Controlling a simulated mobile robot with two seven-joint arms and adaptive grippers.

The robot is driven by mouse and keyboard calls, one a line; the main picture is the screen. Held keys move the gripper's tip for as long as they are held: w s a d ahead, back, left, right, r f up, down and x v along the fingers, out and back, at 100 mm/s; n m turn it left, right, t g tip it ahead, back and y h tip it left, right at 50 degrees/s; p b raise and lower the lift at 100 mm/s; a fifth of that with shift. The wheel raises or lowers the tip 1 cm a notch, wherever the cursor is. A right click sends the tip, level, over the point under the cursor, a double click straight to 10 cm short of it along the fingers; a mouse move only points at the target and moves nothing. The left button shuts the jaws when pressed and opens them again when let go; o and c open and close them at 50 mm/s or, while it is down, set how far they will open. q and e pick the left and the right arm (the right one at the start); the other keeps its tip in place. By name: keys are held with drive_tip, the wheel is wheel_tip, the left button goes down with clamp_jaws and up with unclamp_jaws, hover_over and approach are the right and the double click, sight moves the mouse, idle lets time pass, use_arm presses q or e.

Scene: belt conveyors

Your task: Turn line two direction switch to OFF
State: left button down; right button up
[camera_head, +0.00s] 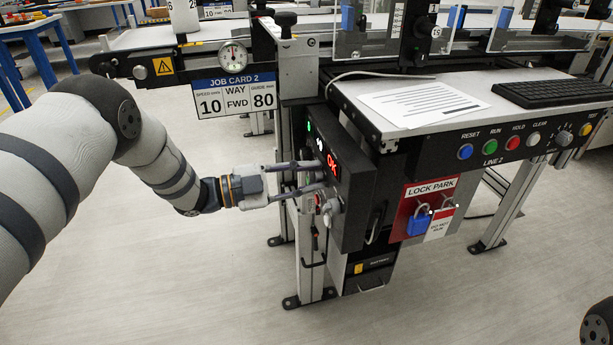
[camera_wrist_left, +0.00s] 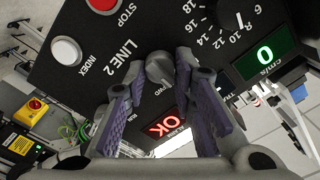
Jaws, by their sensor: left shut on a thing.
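My left gripper (camera_head: 314,178) reaches the dark side panel (camera_head: 352,212) of line two. In the left wrist view, its two purple-padded fingers (camera_wrist_left: 163,76) are shut on the grey direction switch knob (camera_wrist_left: 160,67), one on each side. An FWD label shows just below the knob, and the LINE 2 lettering lies to its left. The knob's exact pointing angle is hard to tell, because the fingers cover part of it and its labels. A red OK display (camera_wrist_left: 165,126) glows beneath the knob. My right gripper is not in view.
Around the knob are a white INDEX button (camera_wrist_left: 66,50), a red STOP button (camera_wrist_left: 102,4), a speed dial (camera_wrist_left: 238,15) and a green display reading 0 (camera_wrist_left: 265,55). A blue padlock (camera_head: 418,222) hangs on the LOCK PARK board (camera_head: 405,213). Job card 2 (camera_head: 235,93) reads WAY FWD.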

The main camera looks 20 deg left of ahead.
use_arm(q)
drive_tip(key=c, duration=1.3)
unclamp_jaws()
drive_tip(key=shift+c, duration=0.2)
drive_tip(key=v, duration=1.2)
